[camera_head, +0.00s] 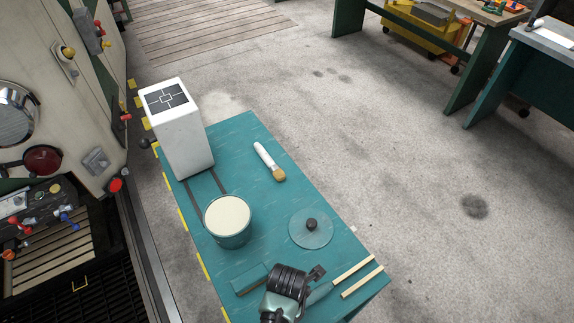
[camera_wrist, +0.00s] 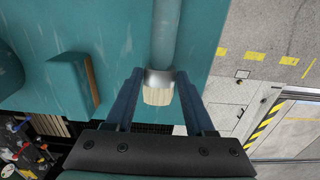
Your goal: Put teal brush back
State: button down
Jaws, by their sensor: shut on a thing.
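The teal brush shows in the wrist view, with its long teal handle (camera_wrist: 166,35) running up the picture, a silver ferrule and pale bristles (camera_wrist: 158,97). My gripper (camera_wrist: 159,73) is shut on it around the ferrule, with one finger on each side. In the head view my gripper (camera_head: 300,282) is over the near end of the teal table (camera_head: 240,140). Part of the teal handle (camera_head: 319,292) shows beside it, pointing towards two pale wooden strips (camera_head: 353,270). Whether the brush touches the table cannot be told.
A pot of cream paint (camera_head: 228,218), a clear round lid with dark knob (camera_head: 311,227), a white-handled brush (camera_head: 268,160) and a tall white box (camera_head: 180,130) stand or lie on the table. A teal block with wooden edge (camera_wrist: 73,82) is near my gripper.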

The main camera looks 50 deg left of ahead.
jog(key=shift+f, duration=0.55)
jog(key=shift+c, duration=1.3)
grip_release()
jog(key=shift+f, duration=0.1)
jog(key=shift+f, duration=0.25)
notch_tip(320, 180, up, 13)
jog(key=b, duration=0.2)
jog(key=shift+w+r, duration=0.15)
